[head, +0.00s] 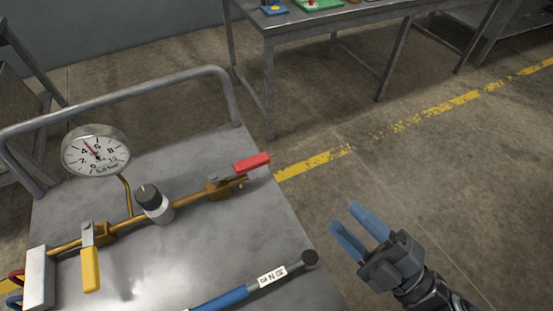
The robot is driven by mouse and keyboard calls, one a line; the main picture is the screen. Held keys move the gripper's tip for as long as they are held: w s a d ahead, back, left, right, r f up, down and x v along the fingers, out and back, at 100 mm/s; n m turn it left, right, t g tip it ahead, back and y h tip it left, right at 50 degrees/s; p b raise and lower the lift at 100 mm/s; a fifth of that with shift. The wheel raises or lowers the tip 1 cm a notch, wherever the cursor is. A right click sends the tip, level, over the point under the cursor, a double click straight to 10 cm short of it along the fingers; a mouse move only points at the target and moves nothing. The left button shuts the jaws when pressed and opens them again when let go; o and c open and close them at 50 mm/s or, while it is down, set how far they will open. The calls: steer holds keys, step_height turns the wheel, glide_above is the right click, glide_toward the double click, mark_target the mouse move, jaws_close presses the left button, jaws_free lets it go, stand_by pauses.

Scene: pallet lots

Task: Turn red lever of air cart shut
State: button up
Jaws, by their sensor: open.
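The air cart (150,265) has a grey metal top with a brass pipe along it. The red lever (251,164) sits on a brass valve (222,186) at the pipe's right end, near the cart's right edge. It points right and slightly up in the picture, roughly in line with the pipe. My gripper (351,229) has blue fingers and is open and empty. It is over the floor to the right of the cart, below and right of the red lever, and apart from it.
A yellow lever (90,270), a black-topped knob (153,200) and a round gauge (96,151) are on the pipe. A blue-handled tool (222,299) lies on the cart top. A grey handrail (150,87) bounds the far side. A metal table (335,18) stands behind; floor at right is clear.

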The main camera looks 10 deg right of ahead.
mark_target(261, 165)
steer(key=shift+w+a+f+n+g+y+p, duration=0.1)
steer(key=shift+w+a+f+n+g+y, duration=0.95)
steer(key=shift+w+a+n, duration=1.65)
steer(key=shift+w+a+f+n+g+y+p, duration=0.15)
steer(key=shift+w+a+f+n+g+y, duration=0.75)
steer(key=shift+w, duration=3.15)
steer(key=shift+w+a+f+n+g+y+p, duration=0.1)
steer(key=shift+w+a+f+n+g+y, duration=0.3)
steer(key=shift+w+a+n+g, duration=2.15)
steer(key=shift+w+a+f+m+t, duration=0.15)
steer(key=shift+w+m+t, duration=0.15)
steer(key=shift+w+t, duration=0.15)
steer(key=shift+w+a+m+t, duration=0.15)
steer(key=shift+w+m+t, duration=0.1)
steer(key=shift+w+t, duration=0.15)
steer(key=shift+c, duration=0.3)
jaws_close()
